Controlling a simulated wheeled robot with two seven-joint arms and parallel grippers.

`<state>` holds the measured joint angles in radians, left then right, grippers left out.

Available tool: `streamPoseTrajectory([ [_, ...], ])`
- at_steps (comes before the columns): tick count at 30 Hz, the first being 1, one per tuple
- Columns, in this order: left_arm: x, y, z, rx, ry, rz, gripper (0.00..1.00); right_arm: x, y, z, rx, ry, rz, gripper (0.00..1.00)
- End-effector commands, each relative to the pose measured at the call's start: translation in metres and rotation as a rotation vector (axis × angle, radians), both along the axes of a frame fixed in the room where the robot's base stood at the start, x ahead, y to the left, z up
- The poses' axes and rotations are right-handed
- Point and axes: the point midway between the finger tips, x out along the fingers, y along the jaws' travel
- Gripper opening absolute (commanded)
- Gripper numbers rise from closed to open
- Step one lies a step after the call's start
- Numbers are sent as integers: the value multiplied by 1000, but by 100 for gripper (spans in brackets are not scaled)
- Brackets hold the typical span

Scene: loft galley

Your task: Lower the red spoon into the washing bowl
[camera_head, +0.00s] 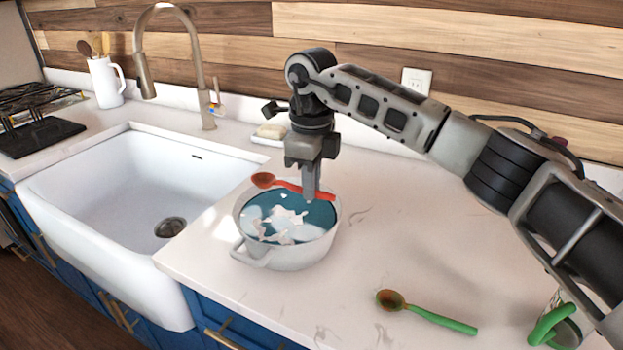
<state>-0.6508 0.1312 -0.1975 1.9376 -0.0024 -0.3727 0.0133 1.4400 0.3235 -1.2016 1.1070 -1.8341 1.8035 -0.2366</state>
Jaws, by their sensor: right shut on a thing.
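The red spoon (288,186) is held level over the far rim of the washing bowl, its head to the left and its handle to the right. My right gripper (311,196) points down and is shut on the spoon's handle. The washing bowl (286,257) is a white pot with a side handle, holding blue-green water with white foam. It stands on the counter right of the sink. I cannot tell whether the spoon touches the rim. My left gripper is not in view.
A spoon with a green handle (430,315) lies on the counter at the front right. A mug with a green handle (560,322) is partly hidden by my arm. The white sink (95,190) and tap (207,90) are at the left. A soap dish (270,137) stands behind the bowl.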

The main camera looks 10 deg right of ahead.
Motion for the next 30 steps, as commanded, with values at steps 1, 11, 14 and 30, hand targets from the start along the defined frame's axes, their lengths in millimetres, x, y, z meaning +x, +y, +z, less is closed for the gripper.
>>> streamPoseTrajectory([
  [1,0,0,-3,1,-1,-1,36,0,0,-5,0,0,0,0],
  [11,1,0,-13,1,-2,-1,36,0,0,-21,0,0,0,0],
  [14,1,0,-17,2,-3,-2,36,0,0,-26,0,0,0,0],
  [30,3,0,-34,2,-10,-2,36,0,0,-56,1,-1,0,0],
])
